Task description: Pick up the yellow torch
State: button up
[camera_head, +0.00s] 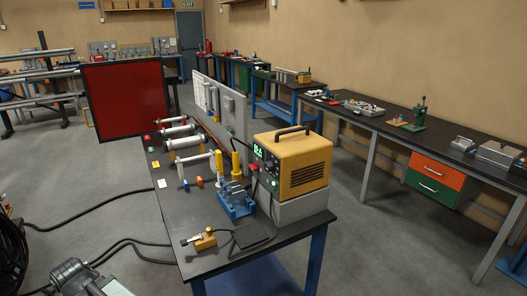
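Two upright yellow handles, which look like torch bodies, stand on the dark workbench (190,262). The left yellow handle (220,163) rises at the blue slotted rack (237,208). The right yellow handle (236,165) stands just behind it, close to the yellow power unit (299,163). A yellow block with a dark end (204,240) lies near the bench's front edge. I cannot tell for certain which of these is the torch.
Metal rollers (187,140) and a red panel (125,98) are at the back of the bench. Black cables (125,243) run over the floor on the left. A grey machine-like part (75,274) shows at bottom left. A side bench (380,124) lines the right wall.

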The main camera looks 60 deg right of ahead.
aim_at(236, 172)
jog(key=z, duration=3.5)
jog(key=k, duration=0.45)
jog(key=u, duration=1.45)
